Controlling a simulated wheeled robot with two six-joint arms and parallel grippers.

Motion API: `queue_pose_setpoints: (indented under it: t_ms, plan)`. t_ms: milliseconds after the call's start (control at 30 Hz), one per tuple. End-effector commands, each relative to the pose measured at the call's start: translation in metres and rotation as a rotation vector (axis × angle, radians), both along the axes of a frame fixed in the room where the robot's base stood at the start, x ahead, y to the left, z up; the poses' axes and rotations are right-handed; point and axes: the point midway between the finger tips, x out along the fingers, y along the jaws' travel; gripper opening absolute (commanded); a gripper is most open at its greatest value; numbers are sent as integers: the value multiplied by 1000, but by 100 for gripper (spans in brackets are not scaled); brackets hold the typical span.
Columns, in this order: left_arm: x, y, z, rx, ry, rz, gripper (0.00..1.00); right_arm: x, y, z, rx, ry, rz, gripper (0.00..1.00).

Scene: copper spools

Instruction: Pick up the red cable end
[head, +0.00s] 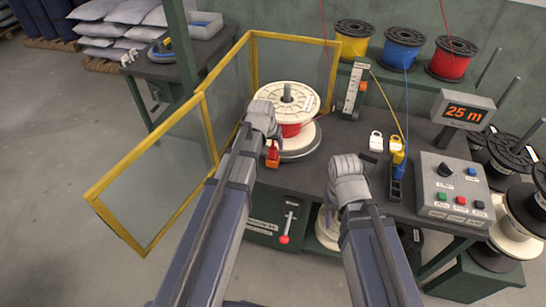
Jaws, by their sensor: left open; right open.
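A white spool (288,96) with red cable (291,130) wound on it sits on a round turntable (301,143) on the bench. My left gripper (264,119) is open at the spool's left front edge and hides part of it. A small orange-red piece (272,155) shows just below this gripper; I cannot tell whether it is a cable end or a clamp. Thin red strands hang from above at the top middle and top right. No free red cable end is clearly visible. My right gripper (347,177) is open and empty over the bench's front, left of the blue cable.
A yellow-framed guard (152,125) stands open at left. Yellow, blue and red supply spools (403,48) line the back. A lever (287,225) is on the bench's front.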

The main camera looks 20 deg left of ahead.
Motion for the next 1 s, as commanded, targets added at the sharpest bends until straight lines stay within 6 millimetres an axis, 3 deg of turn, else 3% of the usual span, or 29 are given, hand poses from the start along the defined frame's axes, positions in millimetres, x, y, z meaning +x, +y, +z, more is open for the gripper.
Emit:
queue_pose_setpoints:
  t_ms: [300,600,1000]
  plan:
    - [12,-3,-41,0,0,0,70,0,0,-41,0,0,0,50]
    - [14,-3,-41,0,0,0,70,0,0,-41,0,0,0,50]
    - [14,-3,-42,0,0,0,26,0,0,-41,0,0,0,50]
